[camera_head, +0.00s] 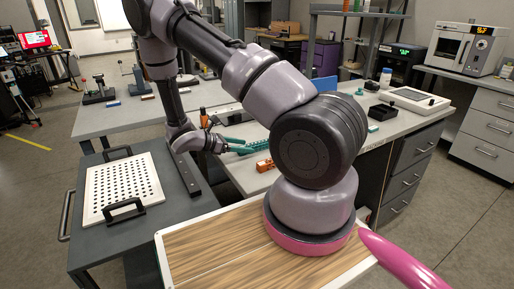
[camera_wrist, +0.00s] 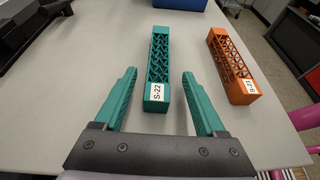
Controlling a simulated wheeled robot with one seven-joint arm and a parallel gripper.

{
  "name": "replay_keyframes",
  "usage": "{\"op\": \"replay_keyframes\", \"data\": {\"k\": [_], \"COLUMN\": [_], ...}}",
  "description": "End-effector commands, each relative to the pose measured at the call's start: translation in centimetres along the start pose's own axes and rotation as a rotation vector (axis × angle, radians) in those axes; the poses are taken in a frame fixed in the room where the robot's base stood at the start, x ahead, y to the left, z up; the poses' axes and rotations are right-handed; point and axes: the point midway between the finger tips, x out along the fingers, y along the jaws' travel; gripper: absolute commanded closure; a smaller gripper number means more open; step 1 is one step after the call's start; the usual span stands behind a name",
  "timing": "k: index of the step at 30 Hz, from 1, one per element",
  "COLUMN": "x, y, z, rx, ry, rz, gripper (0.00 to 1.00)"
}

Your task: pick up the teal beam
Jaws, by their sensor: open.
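The teal beam (camera_wrist: 159,58) is a lattice bar with a white label reading S-22 at its near end. It lies on the grey table, pointing away from me in the wrist view. My gripper (camera_wrist: 160,74) is open, with teal fingers spread to either side of the beam's near half in the picture. Neither finger appears to touch it, and the height between them is hard to judge. In the head view the beam (camera_head: 252,147) lies just right of my gripper (camera_head: 225,142), partly hidden behind my arm.
An orange lattice beam (camera_wrist: 233,66) with a label lies to the right of the teal one, with a clear gap between. A blue bin (camera_wrist: 181,3) stands beyond. A dark object (camera_wrist: 38,28) is at far left. A perforated white board (camera_head: 122,185) lies on the cart at left.

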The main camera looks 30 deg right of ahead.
Motion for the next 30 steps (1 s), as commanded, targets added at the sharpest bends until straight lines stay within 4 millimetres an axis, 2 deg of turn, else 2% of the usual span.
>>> {"op": "replay_keyframes", "data": {"k": [9, 18, 19, 23, 24, 25, 30], "x": [4.3, 5.0, 5.0, 5.0, 5.0, 5.0, 4.9], "y": [0.2, 0.2, 0.2, 0.2, 0.2, 0.2, 0.2], "z": [0.6, 0.6, 0.6, 0.6, 0.6, 0.6, 0.6], "rx": [0.001, 0.001, 0.001, 0.001, 0.001, 0.001, 0.001], "ry": [-0.001, 0.000, 0.000, 0.000, 0.000, 0.000, 0.000], "rz": [-0.003, -0.001, -0.001, -0.001, -0.001, -0.001, -0.001], "gripper": [0.28, 0.28, 0.31, 0.81, 0.96, 1.00, 1.00]}}
